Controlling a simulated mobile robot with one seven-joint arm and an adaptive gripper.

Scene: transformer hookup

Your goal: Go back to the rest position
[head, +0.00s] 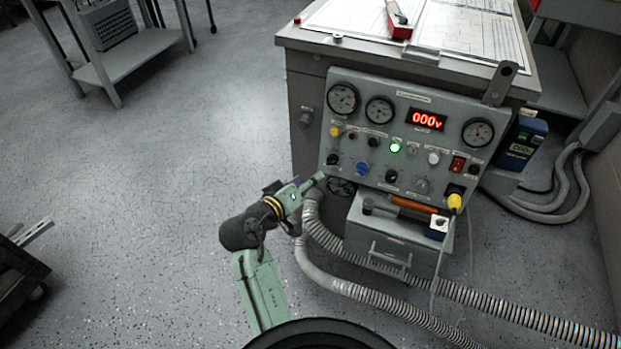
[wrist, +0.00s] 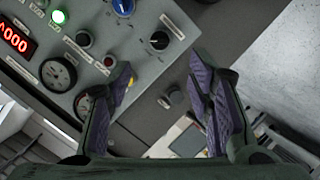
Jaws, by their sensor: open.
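My gripper (head: 312,184) is at the lower left of the grey control panel (head: 359,151) in the head view, at the end of my green arm. In the wrist view my gripper (wrist: 166,90) shows two dark purple finger pads spread apart, with nothing between them. The panel (wrist: 110,45) fills the upper left of the wrist view. It carries knobs, gauges, a lit green lamp (head: 395,147) and a red display (head: 426,120) reading 000. From the head view I cannot tell whether the gripper touches the panel.
Below the panel is a grey drawer box (head: 385,243) with tools on top. A yellow plug (head: 454,202) sits at the panel's lower right. Ribbed hoses (head: 390,300) run across the floor. A shelf cart (head: 130,62) stands at upper left.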

